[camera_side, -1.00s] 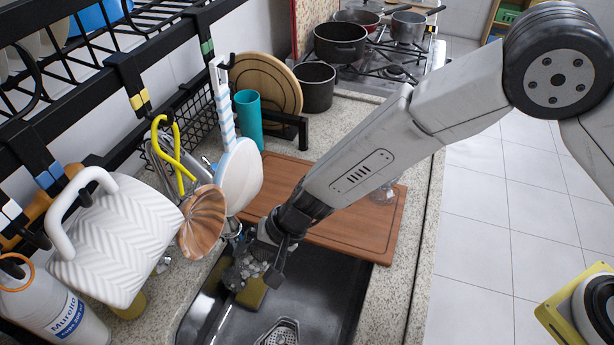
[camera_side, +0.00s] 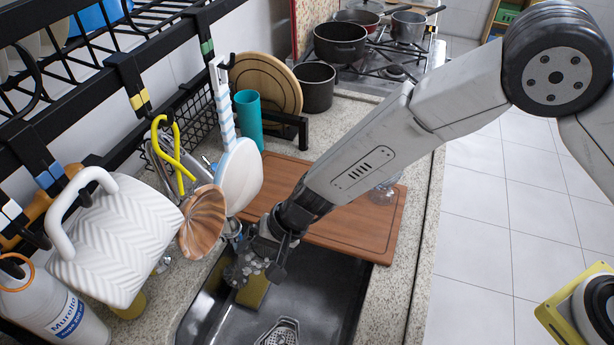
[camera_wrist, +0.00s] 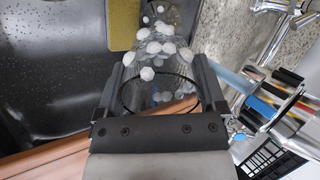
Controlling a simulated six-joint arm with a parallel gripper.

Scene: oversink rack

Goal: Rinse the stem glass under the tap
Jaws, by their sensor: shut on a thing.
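The clear stem glass (camera_wrist: 150,68) lies between the two dark fingers of my gripper (camera_wrist: 160,75) in the wrist view, which are shut on it. White blobs, like foam or drops, cover much of the glass. In the side view my gripper (camera_side: 276,250) holds the glass (camera_side: 243,269) over the upper left part of the black sink (camera_side: 330,299). The chrome tap (camera_side: 233,232) is mostly hidden behind hanging utensils; chrome tap parts (camera_wrist: 282,7) also show at the wrist view's upper right. I cannot make out running water.
A yellowish sponge (camera_side: 253,291) is just below the glass. A brown board (camera_side: 345,225) lies behind the sink, with another clear glass (camera_side: 384,192) on it, partly hidden by my arm. A copper-coloured utensil (camera_side: 203,222) and a white-blue one (camera_side: 240,175) hang close left of my gripper.

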